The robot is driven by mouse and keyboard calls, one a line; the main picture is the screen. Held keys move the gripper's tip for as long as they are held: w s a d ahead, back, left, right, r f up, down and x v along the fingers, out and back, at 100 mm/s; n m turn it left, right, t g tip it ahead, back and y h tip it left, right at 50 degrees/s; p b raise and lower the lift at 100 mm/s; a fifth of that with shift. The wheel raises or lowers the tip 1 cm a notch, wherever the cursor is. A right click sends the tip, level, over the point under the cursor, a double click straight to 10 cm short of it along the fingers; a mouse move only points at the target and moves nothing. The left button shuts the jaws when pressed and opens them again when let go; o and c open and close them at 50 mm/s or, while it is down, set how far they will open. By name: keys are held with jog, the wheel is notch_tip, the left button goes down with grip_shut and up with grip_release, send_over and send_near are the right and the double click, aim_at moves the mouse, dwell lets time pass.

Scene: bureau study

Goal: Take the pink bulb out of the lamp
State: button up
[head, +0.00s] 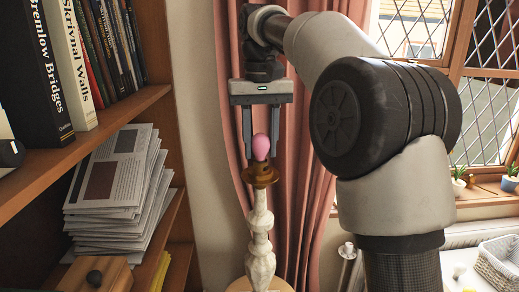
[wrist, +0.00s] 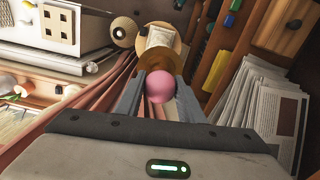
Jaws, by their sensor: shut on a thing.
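The pink bulb (head: 261,146) stands upright at the top of the lamp (head: 260,235), a pale turned stem with a brown, brass-like socket cup (head: 261,174). Its lower end meets the cup; I cannot tell how deep it sits. My gripper (head: 261,152) points straight down from above, one finger on each side of the bulb, shut on it. In the wrist view the pink bulb (wrist: 160,87) lies between the fingertips of my gripper (wrist: 159,84). The socket cup (wrist: 164,62) and the lamp's round base show behind it.
A wooden bookcase (head: 110,112) with books and a stack of papers (head: 115,185) stands close on the left. Pink curtains (head: 307,185) hang just behind the lamp. A leaded window and a sill with small plants (head: 458,187) are at right. A white basket (head: 500,262) is lower right.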

jog(key=shift+r+n+p, duration=0.1)
jog(key=shift+n+p, duration=0.2)
jog(key=shift+p, duration=0.05)
jog(key=shift+n+p, duration=0.3)
jog(key=shift+n, duration=0.2)
jog(key=shift+n+p, duration=0.35)
jog(key=shift+n, duration=0.05)
jog(key=shift+n, duration=0.4)
jog(key=shift+n+p, duration=0.4)
jog(key=shift+p, duration=0.2)
jog(key=shift+n, duration=0.5)
